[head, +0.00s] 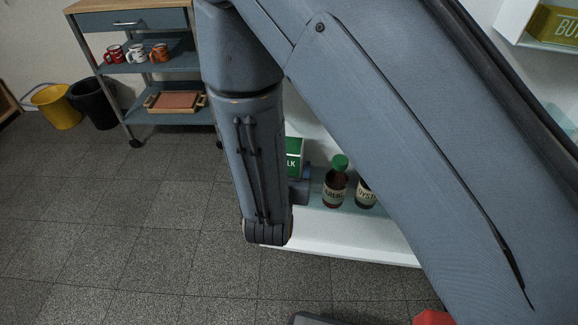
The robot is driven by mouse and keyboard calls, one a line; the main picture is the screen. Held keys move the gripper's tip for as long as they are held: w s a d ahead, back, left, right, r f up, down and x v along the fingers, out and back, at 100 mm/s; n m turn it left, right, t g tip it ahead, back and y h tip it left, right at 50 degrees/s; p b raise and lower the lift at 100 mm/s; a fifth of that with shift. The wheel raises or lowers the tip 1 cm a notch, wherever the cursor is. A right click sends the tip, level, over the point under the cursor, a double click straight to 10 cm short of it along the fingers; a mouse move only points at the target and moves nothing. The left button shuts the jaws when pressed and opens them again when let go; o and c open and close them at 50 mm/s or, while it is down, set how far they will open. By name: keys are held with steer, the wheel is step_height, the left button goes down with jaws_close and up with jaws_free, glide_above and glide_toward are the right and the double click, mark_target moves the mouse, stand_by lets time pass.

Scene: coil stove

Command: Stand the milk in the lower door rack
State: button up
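The milk carton (294,155), green with white lettering ending in "LK", shows only as a strip past the right edge of my arm. The rest of it is hidden. It appears at the left part of the lower door rack (345,238), a white rack, but I cannot tell whether it rests there. A small blue-grey part of my wrist or gripper (300,188) shows just below and right of the carton. My fingertips are hidden behind my arm, so their hold on the carton cannot be seen.
A green-capped bottle (335,185) and a second dark bottle (366,194) stand in the rack to the right of the carton. A yellow butter box (556,27) sits on a higher shelf. A trolley (168,88) with mugs and two buckets stand at the back left.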

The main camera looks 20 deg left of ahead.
steer(key=shift+o, duration=0.2)
steer(key=shift+r, duration=0.1)
steer(key=shift+r, duration=0.15)
steer(key=v, duration=1.2)
steer(key=shift+p, duration=0.45)
